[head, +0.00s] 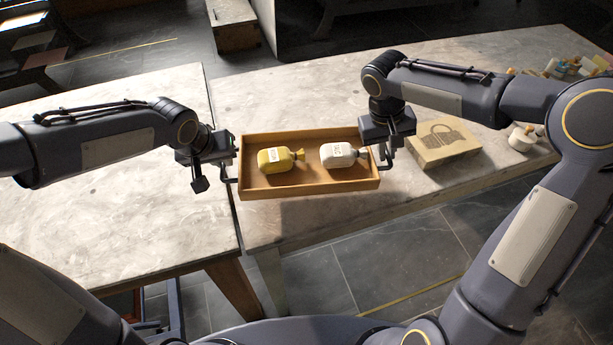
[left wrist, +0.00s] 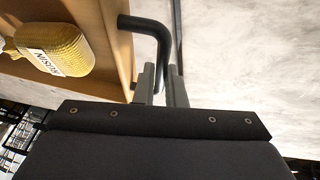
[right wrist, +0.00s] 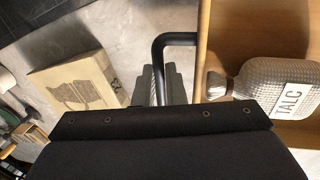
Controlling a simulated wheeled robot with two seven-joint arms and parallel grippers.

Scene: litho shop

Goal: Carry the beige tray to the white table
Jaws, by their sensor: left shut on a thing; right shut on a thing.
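The beige tray (head: 310,188) is a shallow wooden box with a dark handle at each end. It holds a yellow bottle (head: 281,160) and a whitish bottle labelled TALC (head: 343,155), both lying down. My left gripper (head: 228,172) is shut on the left handle, which shows as a bent black bar (left wrist: 150,28) in the left wrist view. My right gripper (head: 386,150) is shut on the right handle (right wrist: 176,38). The tray is over the near part of a pale stone-topped table; I cannot tell whether it touches the top.
A second pale table (head: 110,190) stands at the left, with a narrow gap between the two. A cardboard box (head: 443,143) lies right of the tray. A white round item (head: 522,139) and several small coloured things (head: 570,67) are farther right. Dark tiled floor (head: 385,260) lies in front.

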